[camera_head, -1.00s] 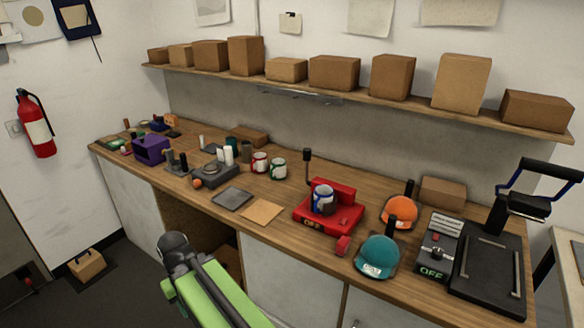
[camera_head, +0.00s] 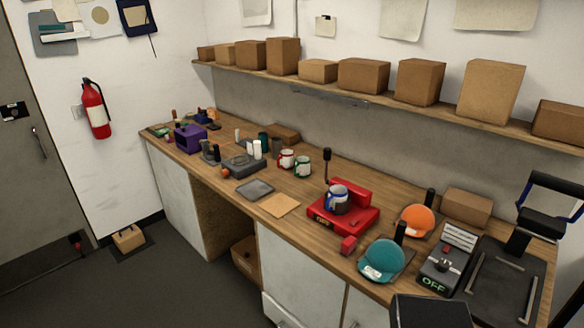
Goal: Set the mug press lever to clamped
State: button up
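The red mug press (camera_head: 360,214) stands on the wooden workbench right of the middle. A white and blue mug (camera_head: 338,198) sits in it. A thin black lever with a dark knob (camera_head: 327,155) stands upright at the back left of the press. A small lit label shows on the press front, too small to read for certain. My gripper is not in view.
A teal cap (camera_head: 381,259) and an orange cap (camera_head: 414,220) rest right of the press. Beyond them are a control box (camera_head: 440,268) reading OFF and a large black heat press (camera_head: 503,280). A tan square (camera_head: 279,204) and a grey pad (camera_head: 255,189) lie left. Open floor is at lower left.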

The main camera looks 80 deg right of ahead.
aim_at(327, 151)
jog(key=z, duration=0.1)
jog(key=i, duration=1.25)
jog(key=z, duration=3.5)
jog(key=i, duration=1.05)
jog(key=z, duration=0.9)
jog(key=k, duration=0.1)
jog(key=u, duration=2.7)
